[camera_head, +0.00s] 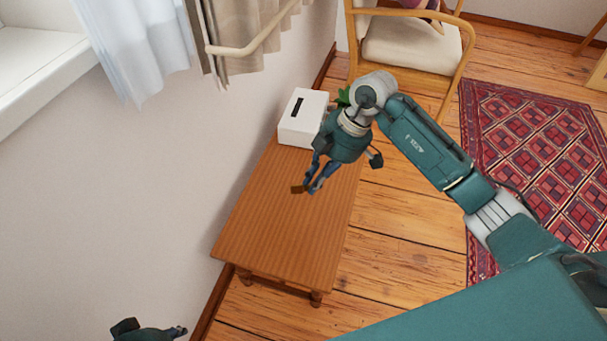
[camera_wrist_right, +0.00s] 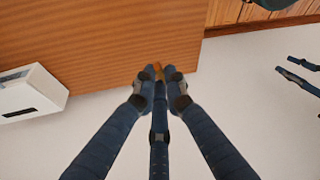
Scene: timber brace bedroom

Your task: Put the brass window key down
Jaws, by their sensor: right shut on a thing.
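The brass window key shows as a small brown-gold piece (camera_head: 297,189) at the fingertips of my right gripper (camera_head: 313,186). In the right wrist view the fingers (camera_wrist_right: 160,76) are closed together around it, and only a small orange-brown end (camera_wrist_right: 158,70) sticks out; the rest is hidden. The gripper points down over the wooden bench (camera_head: 275,235); whether the key touches the top I cannot tell. My left gripper (camera_head: 155,332) shows only partly at the bottom left of the head view, away from the bench, and its finger state is unclear.
A white box with a black slot (camera_head: 300,118) stands at the bench's far end, with some green leaves (camera_head: 343,97) beside it. The near half of the bench is bare. A wall runs along its left side. A cushioned chair (camera_head: 410,42) and red rug (camera_head: 535,150) lie beyond.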

